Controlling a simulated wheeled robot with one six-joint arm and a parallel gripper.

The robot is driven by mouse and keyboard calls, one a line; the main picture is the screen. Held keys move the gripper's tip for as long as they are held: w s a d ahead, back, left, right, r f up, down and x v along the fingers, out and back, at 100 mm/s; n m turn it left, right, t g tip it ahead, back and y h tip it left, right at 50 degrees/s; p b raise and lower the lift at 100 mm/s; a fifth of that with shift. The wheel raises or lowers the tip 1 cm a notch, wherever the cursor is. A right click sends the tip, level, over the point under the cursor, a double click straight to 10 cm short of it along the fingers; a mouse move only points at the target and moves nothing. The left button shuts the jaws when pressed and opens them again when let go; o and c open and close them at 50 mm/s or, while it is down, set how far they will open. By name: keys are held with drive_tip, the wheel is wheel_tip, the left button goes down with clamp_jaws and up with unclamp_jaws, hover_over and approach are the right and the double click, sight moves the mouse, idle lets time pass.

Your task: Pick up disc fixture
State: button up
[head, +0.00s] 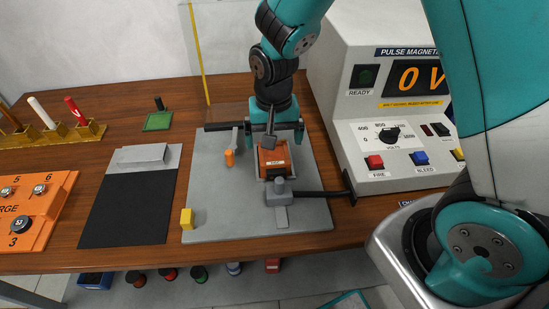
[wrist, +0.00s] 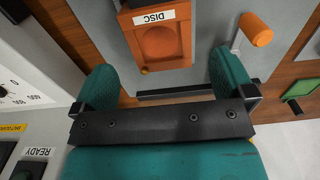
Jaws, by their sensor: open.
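The disc fixture (head: 274,168) is an orange block with a white label, sitting on the grey base plate (head: 215,205). In the wrist view the fixture (wrist: 158,45) shows its "DISC" label and a round recess in its face. My gripper (head: 274,137) is over the far end of the fixture, pointing down. In the wrist view my gripper (wrist: 162,75) is open, with its two teal fingers wide apart. I cannot tell the height gap.
A grey clamp block (head: 281,195) stands at the fixture's near end. An orange-handled lever (head: 229,157) is just left of it. A black bar (head: 225,126) runs behind. The pulse magnetizer (head: 390,120) stands close on the right. A yellow block (head: 187,218) sits front left.

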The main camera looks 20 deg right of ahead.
sight(274, 154)
drive_tip(key=shift+s+f, duration=0.1)
drive_tip(key=shift+f, duration=3)
drive_tip(key=c, duration=1.3)
